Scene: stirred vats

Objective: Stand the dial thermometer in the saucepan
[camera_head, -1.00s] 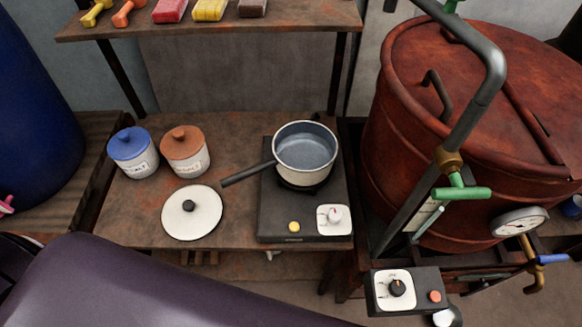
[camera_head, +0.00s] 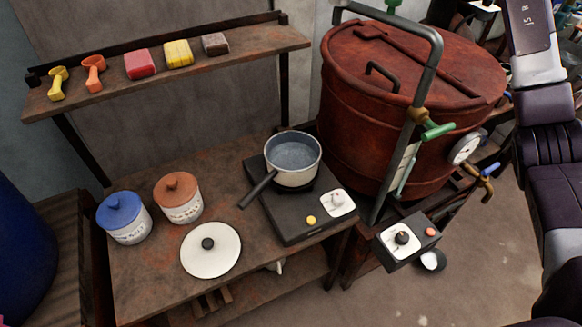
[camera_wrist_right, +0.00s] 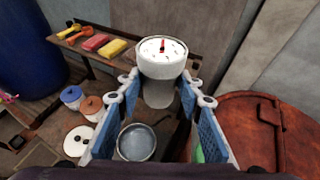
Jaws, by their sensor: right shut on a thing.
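The saucepan (camera_head: 308,176), cream outside and grey-blue inside with a dark handle, stands on a black hotplate (camera_head: 276,213). It also shows in the right wrist view (camera_wrist_right: 137,143), low between the fingers. My right gripper (camera_wrist_right: 160,88) is shut on the dial thermometer (camera_wrist_right: 162,60), which has a white round face with a red needle. The face is towards the wrist camera and the thermometer's lower end is hidden. In the head view my right arm is at the right edge, with its gripper out of frame. My left gripper is not in view.
A lidded blue jar (camera_head: 126,222), a lidded brown jar (camera_head: 178,200) and a white lid (camera_head: 210,250) are left of the hotplate. A shelf (camera_head: 228,47) with scoops and blocks hangs behind. A large rusty vat (camera_head: 350,120) with a bent pipe (camera_head: 436,60) stands right of the saucepan.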

